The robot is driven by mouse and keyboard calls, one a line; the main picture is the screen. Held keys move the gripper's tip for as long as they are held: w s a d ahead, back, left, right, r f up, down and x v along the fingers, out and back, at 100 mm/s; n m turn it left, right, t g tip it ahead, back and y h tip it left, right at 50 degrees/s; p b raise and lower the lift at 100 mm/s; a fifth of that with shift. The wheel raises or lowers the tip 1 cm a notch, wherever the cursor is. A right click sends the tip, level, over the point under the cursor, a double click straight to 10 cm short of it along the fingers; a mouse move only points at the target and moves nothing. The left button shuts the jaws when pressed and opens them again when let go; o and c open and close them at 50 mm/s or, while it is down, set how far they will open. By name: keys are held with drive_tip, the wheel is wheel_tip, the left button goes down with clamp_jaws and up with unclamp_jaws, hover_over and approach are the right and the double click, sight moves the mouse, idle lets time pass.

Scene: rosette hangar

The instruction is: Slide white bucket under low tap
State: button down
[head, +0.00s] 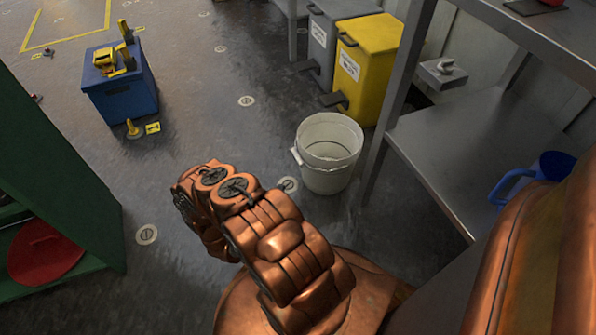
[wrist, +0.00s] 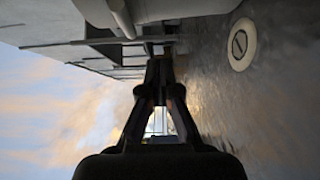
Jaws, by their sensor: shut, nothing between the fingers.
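The white bucket (head: 318,180) stands upright and open on the floor, left of the metal table's leg, with a white handle at its left side. My copper arm is left of and in front of it in the head view; my gripper does not show clearly there. In the wrist view my gripper (wrist: 160,68) is shut and empty, with the floor along the right. A pale rounded surface at the top of that view may be the bucket; I cannot tell. A small grey fitting with a knob (head: 445,68) sits low by the wall; whether it is the tap is unclear.
A metal table (head: 455,155) with a lower shelf stands at right, holding a blue jug (head: 522,182). Yellow (head: 375,60) and grey bins stand behind the bucket. A blue box (head: 122,98) and green cabinet (head: 60,170) are at left. Floor between is open.

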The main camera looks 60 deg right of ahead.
drive_tip(key=d+b, duration=0.3)
drive_tip(key=d, duration=0.8)
drive_tip(key=shift+s+d, duration=0.3)
